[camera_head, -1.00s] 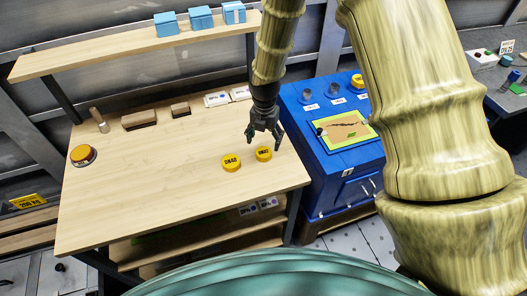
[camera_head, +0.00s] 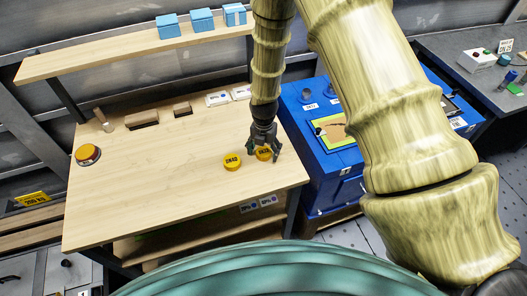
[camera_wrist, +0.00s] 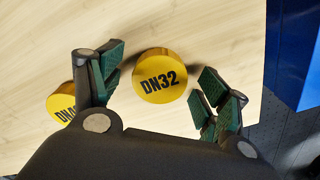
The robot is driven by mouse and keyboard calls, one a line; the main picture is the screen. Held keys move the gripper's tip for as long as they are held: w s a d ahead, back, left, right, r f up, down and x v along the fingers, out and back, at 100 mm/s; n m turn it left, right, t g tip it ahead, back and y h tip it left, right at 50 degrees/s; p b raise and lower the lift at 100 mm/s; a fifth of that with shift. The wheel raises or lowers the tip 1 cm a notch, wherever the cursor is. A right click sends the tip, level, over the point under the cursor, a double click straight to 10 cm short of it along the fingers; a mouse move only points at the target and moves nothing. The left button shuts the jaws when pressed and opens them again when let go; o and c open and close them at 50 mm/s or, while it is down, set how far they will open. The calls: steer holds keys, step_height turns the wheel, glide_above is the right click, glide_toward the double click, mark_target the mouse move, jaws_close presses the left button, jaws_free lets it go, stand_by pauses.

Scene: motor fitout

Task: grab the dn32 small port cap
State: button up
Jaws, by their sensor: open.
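The DN32 cap (camera_wrist: 160,76) is a round yellow disc with black "DN32" lettering, lying flat on the wooden workbench (camera_head: 160,190). In the wrist view it sits between and just ahead of my open fingers. In the head view the DN32 cap (camera_head: 264,154) is partly hidden behind my gripper (camera_head: 263,150). My gripper (camera_wrist: 158,95) is open and empty, with green pads on its fingers, and is close above the cap. I cannot tell whether a finger touches it. A slightly larger yellow DN40 cap (camera_head: 232,162) lies to the left; it also shows in the wrist view (camera_wrist: 62,107), partly behind the left finger.
A blue cabinet (camera_head: 335,175) stands right of the bench. Wooden blocks (camera_head: 142,120) and white labels (camera_head: 218,99) line the back. A shelf (camera_head: 130,53) holds blue boxes. The middle of the bench is clear.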

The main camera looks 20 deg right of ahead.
steer(key=c, duration=0.8)
